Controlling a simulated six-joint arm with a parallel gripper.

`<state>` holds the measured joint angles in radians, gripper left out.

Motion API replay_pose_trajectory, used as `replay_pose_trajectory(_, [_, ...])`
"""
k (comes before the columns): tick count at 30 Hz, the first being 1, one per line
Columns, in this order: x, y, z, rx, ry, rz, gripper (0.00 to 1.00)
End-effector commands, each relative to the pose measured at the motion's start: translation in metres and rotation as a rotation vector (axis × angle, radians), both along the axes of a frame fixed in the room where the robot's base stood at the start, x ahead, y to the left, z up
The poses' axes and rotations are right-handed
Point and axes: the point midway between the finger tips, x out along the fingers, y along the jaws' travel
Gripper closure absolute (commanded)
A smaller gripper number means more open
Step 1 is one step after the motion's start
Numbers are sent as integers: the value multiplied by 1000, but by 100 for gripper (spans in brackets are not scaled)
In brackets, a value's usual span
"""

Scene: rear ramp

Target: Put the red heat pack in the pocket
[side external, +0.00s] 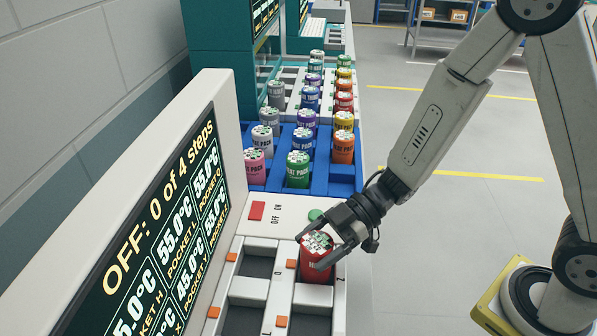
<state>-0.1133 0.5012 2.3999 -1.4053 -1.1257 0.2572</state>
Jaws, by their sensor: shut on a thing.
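The red heat pack (318,262) is a short red cylinder with a patterned black-and-white top. My gripper (328,240) is shut on it near its top. The pack is upright, or nearly so, at the right-hand back pocket of the white panel (315,295). Its lower part seems to be inside or just at that pocket; I cannot tell whether it touches the floor of it. Other pockets, such as the dark one at left (257,262), look empty.
A blue rack (270,187) behind holds several coloured heat packs, with more packs beyond. A red button (257,211) and a green button (316,215) are near my gripper. The display (160,235) at left reads "OFF: 0 of 4 steps". The floor at right is open.

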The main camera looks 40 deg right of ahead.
Motion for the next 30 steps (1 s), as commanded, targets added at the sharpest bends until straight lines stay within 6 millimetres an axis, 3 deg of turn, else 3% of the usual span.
replay_pose_trajectory(9, [0,0,-3,1,-1,0,96])
replay_pose_trajectory(10, [0,0,-3,0,-1,0,10])
replay_pose_trajectory(11, [0,0,-3,0,-1,0,0])
replay_pose_trajectory(24, [0,0,0,0,-1,0,0])
replay_pose_trajectory(30, [-1,-12,6,1,-2,-1,0])
